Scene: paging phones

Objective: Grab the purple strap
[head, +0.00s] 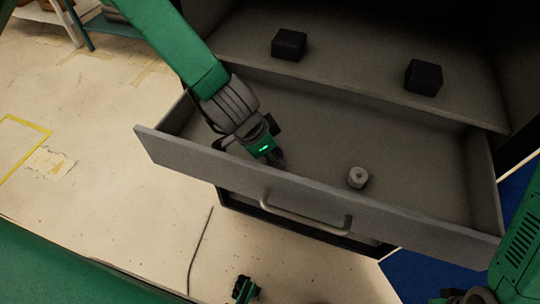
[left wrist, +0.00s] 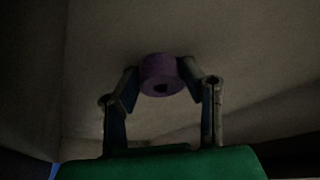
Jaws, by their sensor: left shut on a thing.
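The purple strap (left wrist: 160,75) is a small roll with a dark centre hole. In the left wrist view it sits between the two fingertips of my left gripper (left wrist: 162,82), which is shut on it. In the head view my left gripper (head: 278,160) reaches down into the open drawer (head: 320,199), near its front wall; the strap is hidden there. A black and green part at the bottom edge of the head view looks like my right gripper (head: 245,290); its fingers are too small and dark to read.
A pale grey roll (head: 358,177) lies in the drawer, right of my left gripper. Two black blocks, one left (head: 289,44) and one right (head: 423,77), sit on the shelf above. The drawer front has a bar handle (head: 305,218). Open floor lies left.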

